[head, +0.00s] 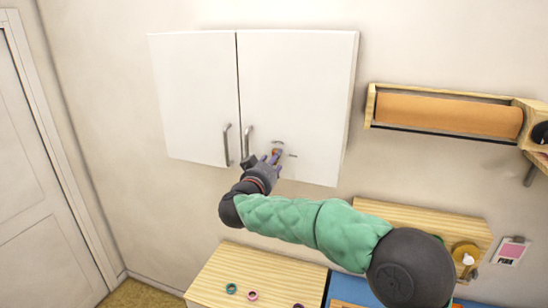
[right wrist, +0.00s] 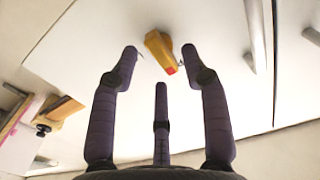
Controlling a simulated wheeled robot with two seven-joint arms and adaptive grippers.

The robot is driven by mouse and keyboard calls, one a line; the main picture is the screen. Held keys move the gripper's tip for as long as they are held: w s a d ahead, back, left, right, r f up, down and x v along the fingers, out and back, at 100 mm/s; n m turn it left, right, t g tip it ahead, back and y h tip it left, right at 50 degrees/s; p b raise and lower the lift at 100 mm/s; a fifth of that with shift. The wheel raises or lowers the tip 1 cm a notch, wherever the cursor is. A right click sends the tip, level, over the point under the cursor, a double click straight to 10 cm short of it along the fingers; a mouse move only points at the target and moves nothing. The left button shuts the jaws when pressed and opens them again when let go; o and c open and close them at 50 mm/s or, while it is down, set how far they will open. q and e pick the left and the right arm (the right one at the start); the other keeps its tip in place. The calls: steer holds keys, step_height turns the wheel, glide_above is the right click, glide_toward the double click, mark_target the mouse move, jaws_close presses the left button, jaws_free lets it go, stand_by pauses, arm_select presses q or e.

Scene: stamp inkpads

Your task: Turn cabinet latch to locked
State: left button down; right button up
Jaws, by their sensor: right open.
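The white wall cabinet (head: 290,80) has two doors, both closed. The latch is a small knob (head: 277,153) low on the right-hand door. In the right wrist view the latch (right wrist: 158,46) is a yellow bar with a red tip, lying at a slant. Small dark marks sit close beside it. My right gripper (head: 267,161) is in front of the door just below and left of the latch, partly covering it. In the right wrist view my right gripper (right wrist: 163,75) is open, its fingers spread below the latch with nothing between them. My left gripper is out of view.
Metal bar handles (head: 248,141) and (head: 227,146) flank the gap between the doors, left of the latch. A wooden holder with a brown roll (head: 450,113) hangs at right. A wooden counter (head: 235,270) with small rings stands below. A door (head: 40,170) is at left.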

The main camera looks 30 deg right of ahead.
steer(key=shift+x, duration=1.1)
jaws_close()
